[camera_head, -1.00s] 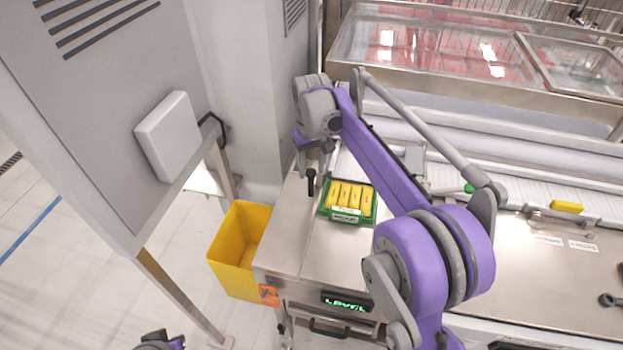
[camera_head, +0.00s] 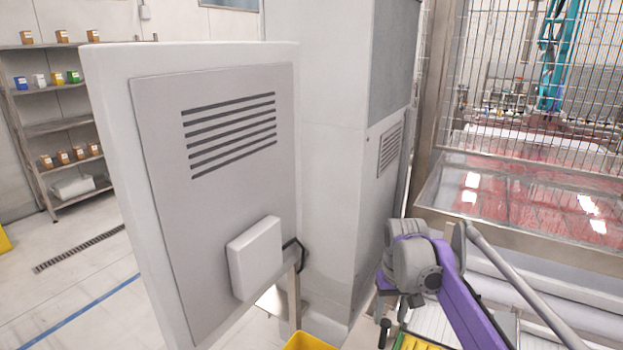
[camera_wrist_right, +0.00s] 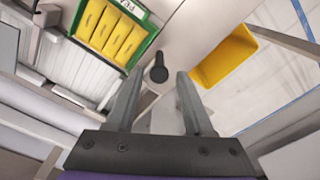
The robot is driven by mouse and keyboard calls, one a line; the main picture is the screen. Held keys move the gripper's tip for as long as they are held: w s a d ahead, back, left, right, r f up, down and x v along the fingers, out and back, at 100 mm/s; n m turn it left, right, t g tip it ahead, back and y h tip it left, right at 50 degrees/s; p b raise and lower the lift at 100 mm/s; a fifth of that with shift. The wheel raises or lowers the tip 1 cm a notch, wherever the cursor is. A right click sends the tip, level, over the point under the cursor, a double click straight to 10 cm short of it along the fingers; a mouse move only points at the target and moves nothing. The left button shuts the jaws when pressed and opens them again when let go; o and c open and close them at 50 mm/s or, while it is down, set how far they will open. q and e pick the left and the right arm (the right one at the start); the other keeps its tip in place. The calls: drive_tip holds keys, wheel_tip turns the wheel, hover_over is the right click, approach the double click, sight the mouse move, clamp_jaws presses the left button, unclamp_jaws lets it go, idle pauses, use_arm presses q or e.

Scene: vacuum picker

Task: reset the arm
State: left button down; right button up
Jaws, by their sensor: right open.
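My right arm, purple and grey, comes into the head view at the lower right. Its right gripper (camera_head: 386,298) points down above the worktable edge, partly hidden by the wrist. In the right wrist view the two fingers of the right gripper (camera_wrist_right: 156,98) are spread apart with nothing held between them. A black knob (camera_wrist_right: 159,70) shows on the table just beyond the fingertips. My left gripper is not in the head view.
A green crate (camera_wrist_right: 149,40) with several yellow packs is beside the fingers in the wrist view. A yellow bin (camera_wrist_right: 224,57) stands off the table edge. A large grey cabinet (camera_head: 215,100) is left of the arm; a wire-fenced cell (camera_head: 500,70) is behind.

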drive_tip(key=s+a+f+t, duration=0.1)
drive_tip(key=s+f, duration=0.2)
drive_tip(key=s, duration=0.6)
drive_tip(key=s+a+f+t, duration=0.1)
drive_tip(key=s+f, duration=0.3)
drive_tip(key=s, duration=0.4)
drive_tip(key=s+a+f+t, duration=0.1)
drive_tip(key=s+f+t, duration=0.1)
drive_tip(key=s, duration=0.7)
drive_tip(key=shift+s+f+t, duration=0.3)
drive_tip(key=shift+f+t, duration=0.1)
drive_tip(key=shift+f, duration=0.45)
